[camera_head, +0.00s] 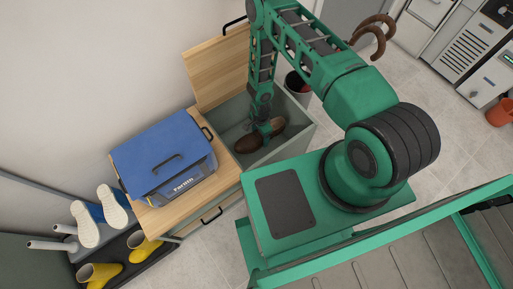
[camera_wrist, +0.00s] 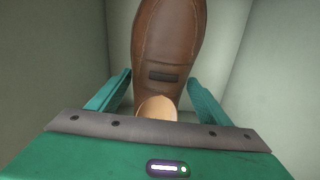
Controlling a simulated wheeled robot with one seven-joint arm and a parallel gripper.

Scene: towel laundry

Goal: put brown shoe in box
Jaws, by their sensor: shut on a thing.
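The brown shoe (camera_head: 249,143) is in my gripper (camera_head: 268,130), inside the upper part of the open box (camera_head: 292,137) in the head view. The box has grey-green walls and a raised wooden lid. In the wrist view the brown shoe (camera_wrist: 168,50) points away from me, between the two green fingers of my gripper (camera_wrist: 160,92). My gripper is shut on the shoe. Pale box walls (camera_wrist: 270,70) rise on both sides of it. Whether the shoe touches the box floor cannot be told.
The wooden lid (camera_head: 218,68) stands open against the wall. A blue case (camera_head: 163,152) sits on the wooden cabinet left of the box. Blue-and-white shoes (camera_head: 86,222) and yellow boots (camera_head: 100,273) are at lower left. A dark bin (camera_head: 298,84) stands behind the box.

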